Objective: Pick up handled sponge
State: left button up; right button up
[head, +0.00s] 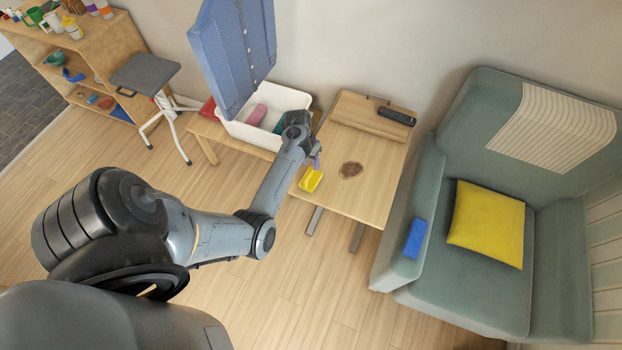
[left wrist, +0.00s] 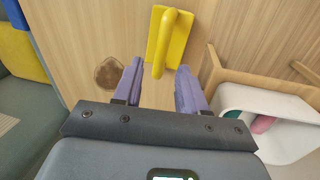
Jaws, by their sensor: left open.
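The handled sponge (head: 311,180) is yellow and lies near the left front corner of the small wooden table. In the left wrist view the yellow sponge (left wrist: 168,38) shows its raised handle pointing towards my gripper. My left gripper (head: 314,163) is just above and beside the sponge in the head view. In the left wrist view its two purple fingers (left wrist: 158,88) are apart, with the near end of the handle between their tips. The fingers do not appear closed on it. My right gripper is not in view.
The wooden table (head: 372,189) has a brown stain (head: 350,170) and a dark object (head: 396,117) at the back.

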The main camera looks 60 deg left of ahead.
aim_at(312, 169)
pick_arm(q)
jog(key=shift+w+d+f, duration=0.1)
jog(key=shift+d+f, duration=0.05)
jog(key=shift+f, duration=0.8)
jog(key=shift+w+d+f, duration=0.15)
jog(key=shift+f, duration=0.75)
jog(key=shift+w+d+f, duration=0.1)
jog(key=shift+d+f, duration=0.05)
jog(key=shift+f, duration=0.8)
jog(key=shift+c, duration=0.4)
grip_shut()
